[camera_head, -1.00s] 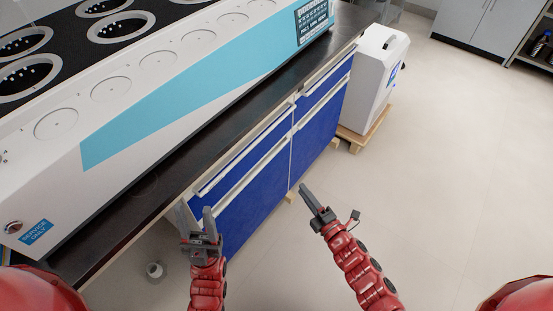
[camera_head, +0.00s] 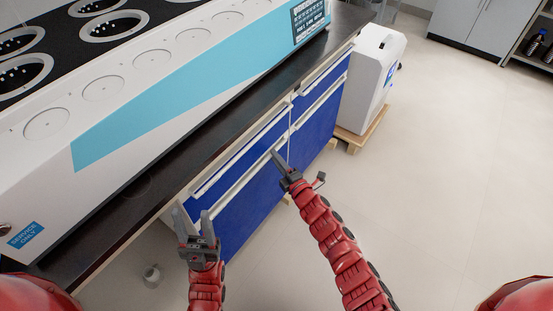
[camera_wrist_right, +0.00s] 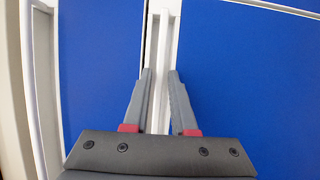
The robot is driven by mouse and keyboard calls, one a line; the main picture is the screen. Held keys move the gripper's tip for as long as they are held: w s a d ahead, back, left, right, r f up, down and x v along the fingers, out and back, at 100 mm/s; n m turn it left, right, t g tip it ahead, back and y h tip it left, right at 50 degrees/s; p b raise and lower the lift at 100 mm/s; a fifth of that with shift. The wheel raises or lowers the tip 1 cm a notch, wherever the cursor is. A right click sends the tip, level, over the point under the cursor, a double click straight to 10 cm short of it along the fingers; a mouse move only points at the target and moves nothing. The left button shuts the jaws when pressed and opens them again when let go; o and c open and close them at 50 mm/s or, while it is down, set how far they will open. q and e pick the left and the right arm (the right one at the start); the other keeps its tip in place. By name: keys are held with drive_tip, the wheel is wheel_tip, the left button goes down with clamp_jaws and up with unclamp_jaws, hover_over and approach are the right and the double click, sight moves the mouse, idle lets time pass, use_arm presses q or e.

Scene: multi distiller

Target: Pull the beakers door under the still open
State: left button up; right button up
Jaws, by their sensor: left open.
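The cabinet under the still has blue fronts: a left lower door (camera_head: 250,199) and a right lower door (camera_head: 316,130), each below a drawer. I see no label telling which holds beakers. The left door's long pale handle (camera_head: 234,186) runs along its top edge. My right gripper (camera_head: 276,154) is at the right end of that handle. In the right wrist view its open fingers (camera_wrist_right: 160,73) lie either side of a white handle strip (camera_wrist_right: 162,38); contact cannot be told. My left gripper (camera_head: 192,214) is open and empty before the cabinet's left end.
The white still with a turquoise stripe (camera_head: 170,110) stands on the dark countertop (camera_head: 190,160) above the cabinet. A white unit (camera_head: 368,75) on a wooden pallet (camera_head: 363,131) stands beyond the cabinet's right end. A small grey object (camera_head: 152,273) is on the floor. The floor at right is clear.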

drive_tip(key=shift+c, duration=0.2)
clamp_jaws()
idle(1.2)
